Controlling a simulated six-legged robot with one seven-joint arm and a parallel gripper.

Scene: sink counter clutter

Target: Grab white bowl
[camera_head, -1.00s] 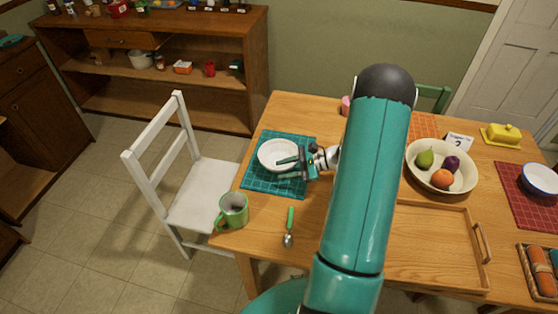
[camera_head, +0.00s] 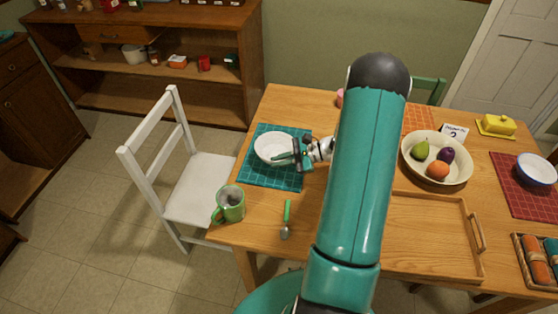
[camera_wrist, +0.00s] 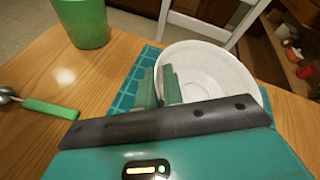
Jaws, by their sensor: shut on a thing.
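The white bowl (camera_head: 272,146) is at the left end of the wooden table, over the teal placemat (camera_head: 262,178). My gripper (camera_head: 286,158) reaches in from the right and is shut on the bowl's near-right rim. In the wrist view the bowl (camera_wrist: 215,72) fills the upper middle, and the fingers (camera_wrist: 168,88) close at its left rim. The bowl looks empty. Whether its base still touches the placemat is hard to tell.
A green mug (camera_head: 230,204) and a green-handled spoon (camera_head: 286,220) lie near the table's front left. A fruit bowl (camera_head: 410,160), a wooden tray (camera_head: 425,240) and a blue-rimmed bowl (camera_head: 537,170) are to the right. A white chair (camera_head: 195,185) stands at the left.

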